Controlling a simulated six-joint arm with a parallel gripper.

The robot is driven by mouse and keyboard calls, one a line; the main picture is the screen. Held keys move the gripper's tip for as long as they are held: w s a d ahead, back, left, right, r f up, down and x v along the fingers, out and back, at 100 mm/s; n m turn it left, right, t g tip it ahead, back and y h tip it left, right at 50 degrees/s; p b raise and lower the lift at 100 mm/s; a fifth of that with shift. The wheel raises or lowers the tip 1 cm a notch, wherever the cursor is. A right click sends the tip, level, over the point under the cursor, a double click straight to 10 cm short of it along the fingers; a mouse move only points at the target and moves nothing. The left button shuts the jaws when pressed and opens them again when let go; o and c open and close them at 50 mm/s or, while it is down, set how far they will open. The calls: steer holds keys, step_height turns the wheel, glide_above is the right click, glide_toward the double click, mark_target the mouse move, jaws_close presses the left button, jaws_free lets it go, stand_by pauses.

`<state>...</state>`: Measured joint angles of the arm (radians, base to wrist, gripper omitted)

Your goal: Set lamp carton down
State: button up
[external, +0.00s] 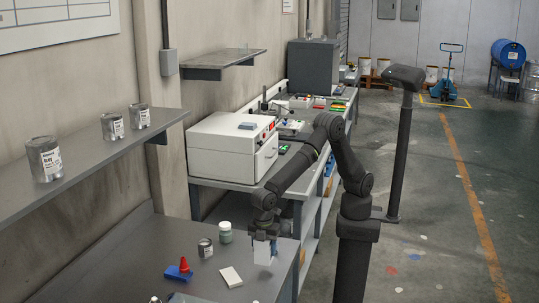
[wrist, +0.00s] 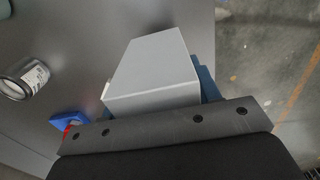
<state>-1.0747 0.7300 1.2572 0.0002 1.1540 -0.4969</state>
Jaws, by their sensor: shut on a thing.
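The lamp carton is a pale grey-white box (external: 263,253), held below my gripper (external: 266,237) at the right part of the near grey bench (external: 170,243). In the wrist view the carton (wrist: 150,62) fills the middle, with a blue finger pad showing at its right side. My gripper is shut on the carton. The bench top shows to the left of the carton and the floor to the right, past the bench edge. I cannot tell whether the carton's underside touches the bench.
On the bench are a small labelled can (external: 205,248), a green jar with a white lid (external: 225,232), a blue block with a red-topped piece (external: 180,271) and a white flat piece (external: 231,277). A shelf (external: 95,158) with cans runs at left. A white oven-like box (external: 233,147) stands behind.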

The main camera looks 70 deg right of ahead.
mark_target(264, 257)
steer(key=shift+a+f, duration=0.1)
steer(key=shift+f, duration=2)
steer(key=shift+f, duration=0.15)
steer(key=o, duration=1)
step_height(264, 257, up, 12)
steer(key=shift+r, duration=0.2)
